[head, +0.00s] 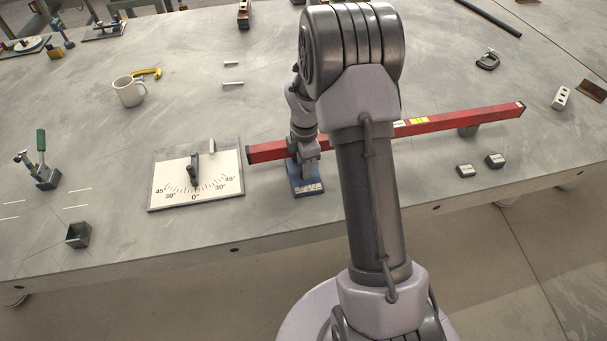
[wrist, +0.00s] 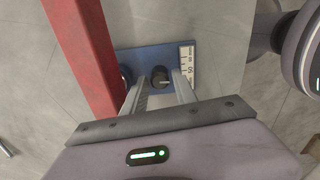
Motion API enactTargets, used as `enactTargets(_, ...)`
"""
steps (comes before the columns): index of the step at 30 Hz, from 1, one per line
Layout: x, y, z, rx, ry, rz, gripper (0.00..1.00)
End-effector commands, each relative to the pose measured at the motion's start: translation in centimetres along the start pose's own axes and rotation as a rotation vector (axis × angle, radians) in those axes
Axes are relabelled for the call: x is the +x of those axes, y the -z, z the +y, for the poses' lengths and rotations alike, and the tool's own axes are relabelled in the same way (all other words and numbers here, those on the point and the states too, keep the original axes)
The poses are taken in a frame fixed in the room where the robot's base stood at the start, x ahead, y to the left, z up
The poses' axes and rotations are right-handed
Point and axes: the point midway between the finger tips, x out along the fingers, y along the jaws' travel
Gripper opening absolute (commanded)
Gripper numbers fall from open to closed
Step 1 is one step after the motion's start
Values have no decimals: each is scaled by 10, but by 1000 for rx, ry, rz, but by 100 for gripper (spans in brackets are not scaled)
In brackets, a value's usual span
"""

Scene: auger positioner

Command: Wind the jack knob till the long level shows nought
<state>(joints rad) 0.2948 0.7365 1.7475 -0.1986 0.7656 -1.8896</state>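The long red level (head: 460,119) lies across the table with its yellow vial (head: 418,121) to the right of my arm; the bubble is too small to read. It also crosses the upper left of the wrist view (wrist: 85,45). The blue jack base (head: 308,189) stands near the table's front edge, by the level's left part. In the wrist view the dark round jack knob (wrist: 160,76) sits on the blue base beside a white scale strip (wrist: 188,68). My gripper (wrist: 161,80) is open, its fingers either side of the knob with small gaps visible.
A dial plate (head: 165,195) with a dark pointer (head: 194,170) lies left of the jack. A grey round support (head: 468,130) is under the level's right part. Two small blocks (head: 466,171) (head: 495,160) lie in front. A mug (head: 129,91) and green-handled clamp (head: 41,160) stand left.

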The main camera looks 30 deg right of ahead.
Motion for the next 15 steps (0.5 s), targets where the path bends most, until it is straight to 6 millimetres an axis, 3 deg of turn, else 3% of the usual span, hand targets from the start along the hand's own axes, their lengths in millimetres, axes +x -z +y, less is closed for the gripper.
enactTargets(3, 16, 0, 0, 0, 0, 0, 34)
enactTargets(12, 18, 0, 0, 1, -1, 0, 34)
enactTargets(13, 18, 0, 0, 1, -1, 0, 32)
enactTargets(15, 18, 0, 0, 1, -1, 0, 18)
